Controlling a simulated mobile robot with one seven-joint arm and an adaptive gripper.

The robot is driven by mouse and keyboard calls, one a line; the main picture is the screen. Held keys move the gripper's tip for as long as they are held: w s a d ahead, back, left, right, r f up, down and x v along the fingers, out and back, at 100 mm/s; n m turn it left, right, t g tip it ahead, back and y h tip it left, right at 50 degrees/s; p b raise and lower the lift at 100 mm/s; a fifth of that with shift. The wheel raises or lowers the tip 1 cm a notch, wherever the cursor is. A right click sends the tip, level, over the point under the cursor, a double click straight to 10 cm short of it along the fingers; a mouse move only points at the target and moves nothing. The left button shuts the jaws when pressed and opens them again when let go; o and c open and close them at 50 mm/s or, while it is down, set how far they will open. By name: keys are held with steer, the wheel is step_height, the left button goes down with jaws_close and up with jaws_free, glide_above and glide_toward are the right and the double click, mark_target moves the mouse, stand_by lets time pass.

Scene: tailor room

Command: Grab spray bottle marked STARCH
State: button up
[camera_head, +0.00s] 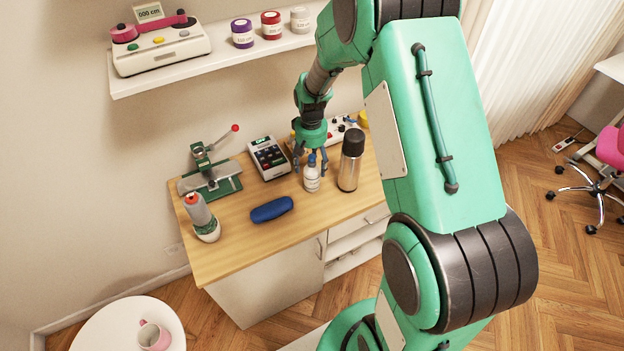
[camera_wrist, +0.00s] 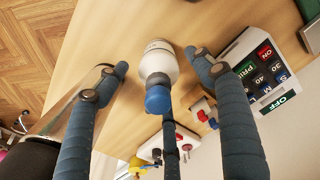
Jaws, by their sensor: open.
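A white bottle with a blue cap (camera_head: 312,176) stands upright on the wooden table (camera_head: 240,240). My gripper (camera_head: 312,160) is open, pointing down over the bottle. In the wrist view my gripper (camera_wrist: 160,68) has a finger on each side of it, with gaps showing, so it is not clamped. Another bottle, grey with a red top (camera_head: 198,216), stands at the table's left edge; its label is unreadable.
A steel flask with a black lid (camera_head: 350,160) stands close to the right of the white bottle. A keypad device (camera_head: 268,158) stands to its left, a blue case (camera_head: 271,210) lies in front, and a green press (camera_head: 210,174) is farther left. A shelf (camera_head: 220,62) hangs above.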

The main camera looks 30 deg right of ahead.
steer(key=shift+s+f+b, duration=0.1)
steer(key=shift+f+b, duration=0.6)
steer(key=shift+f, duration=1.9)
steer(key=c, duration=1.6)
